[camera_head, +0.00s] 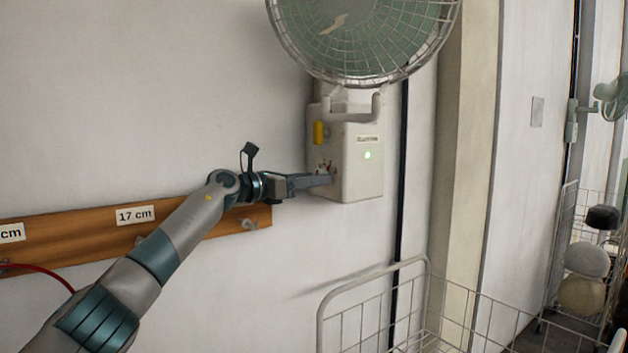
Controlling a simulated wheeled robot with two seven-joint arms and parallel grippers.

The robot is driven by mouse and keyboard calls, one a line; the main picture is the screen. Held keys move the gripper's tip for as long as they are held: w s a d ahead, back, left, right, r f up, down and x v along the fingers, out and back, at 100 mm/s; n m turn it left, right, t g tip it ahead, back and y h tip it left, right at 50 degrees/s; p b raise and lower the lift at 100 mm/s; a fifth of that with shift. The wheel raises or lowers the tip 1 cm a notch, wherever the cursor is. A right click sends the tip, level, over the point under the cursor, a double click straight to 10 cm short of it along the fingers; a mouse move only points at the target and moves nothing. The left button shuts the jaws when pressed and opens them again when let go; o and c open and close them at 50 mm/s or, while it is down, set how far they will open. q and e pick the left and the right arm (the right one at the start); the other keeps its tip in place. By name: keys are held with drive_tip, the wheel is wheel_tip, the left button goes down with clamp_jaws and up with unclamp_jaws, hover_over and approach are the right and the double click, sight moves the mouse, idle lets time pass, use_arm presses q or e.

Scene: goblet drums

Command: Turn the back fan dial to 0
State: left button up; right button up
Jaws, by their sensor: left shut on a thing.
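A wall fan (362,35) with a round wire cage hangs at the top centre. My right gripper is not in view.
A white wire cart (372,282) stands below the box. A second fan (609,97) and a wire rack with round things are at far right.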

use_arm(q)
drive_tip(key=shift+n, duration=0.3)
drive_tip(key=shift+r+n+p, duration=0.1)
drive_tip(key=shift+n+p, duration=1.8)
drive_tip(key=shift+n, duration=5.6)
drive_tip(key=o, duration=1)
drive_tip(key=shift+o, duration=0.2)
drive_tip(key=shift+s, duration=0.1)
